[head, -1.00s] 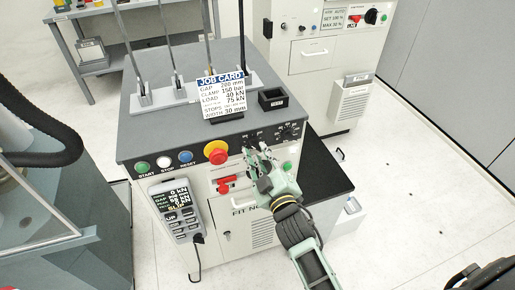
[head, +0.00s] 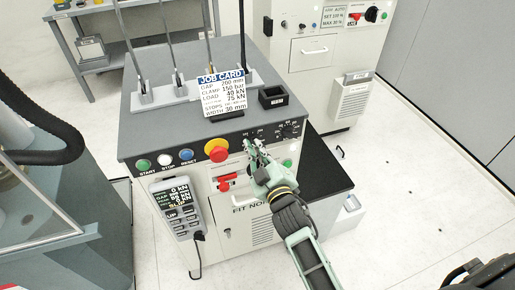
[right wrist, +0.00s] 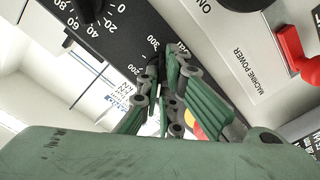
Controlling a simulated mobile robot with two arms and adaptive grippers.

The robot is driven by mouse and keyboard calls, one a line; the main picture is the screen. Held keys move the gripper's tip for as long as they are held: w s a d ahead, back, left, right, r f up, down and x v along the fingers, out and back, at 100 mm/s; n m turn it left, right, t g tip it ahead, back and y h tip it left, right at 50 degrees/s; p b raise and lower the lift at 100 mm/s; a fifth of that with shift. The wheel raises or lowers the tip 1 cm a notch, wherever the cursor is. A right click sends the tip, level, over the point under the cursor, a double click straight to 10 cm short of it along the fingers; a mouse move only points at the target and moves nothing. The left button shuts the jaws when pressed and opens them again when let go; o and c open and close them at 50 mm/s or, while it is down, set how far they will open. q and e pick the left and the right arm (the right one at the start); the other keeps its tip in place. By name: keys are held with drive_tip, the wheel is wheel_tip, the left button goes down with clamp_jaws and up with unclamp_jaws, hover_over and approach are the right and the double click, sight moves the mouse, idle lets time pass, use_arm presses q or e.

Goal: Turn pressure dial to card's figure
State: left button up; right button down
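The job card (head: 222,94) stands upright on the machine's top and reads CLAMP 150 bar. The pressure dial (right wrist: 158,72) is on the black front panel, with 200 and 300 marks beside it. My right gripper (head: 253,146) is at this dial, its arm coming up from below. In the right wrist view its fingertips (right wrist: 161,66) are close together around the small dark knob and hide most of it. The dial's pointer and exact setting cannot be read. My left gripper is not in view.
A second black dial (head: 290,130) with a 0 to 80 scale sits just right. A red emergency button (head: 217,151) on yellow and the start, stop and reset buttons are to the left. A red machine power switch (head: 226,182) lies below. A pendant (head: 178,209) hangs at the front.

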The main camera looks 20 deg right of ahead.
drive_tip(key=shift+m, duration=0.4)
drive_tip(key=shift+m+p, duration=1.15)
drive_tip(key=shift+m, duration=2.35)
drive_tip(key=shift+f, duration=0.1)
drive_tip(key=c, duration=2)
unclamp_jaws()
drive_tip(key=shift+s, duration=0.1)
drive_tip(key=s, duration=1.1)
drive_tip(key=shift+s+d, duration=0.25)
drive_tip(key=shift+s, duration=0.15)
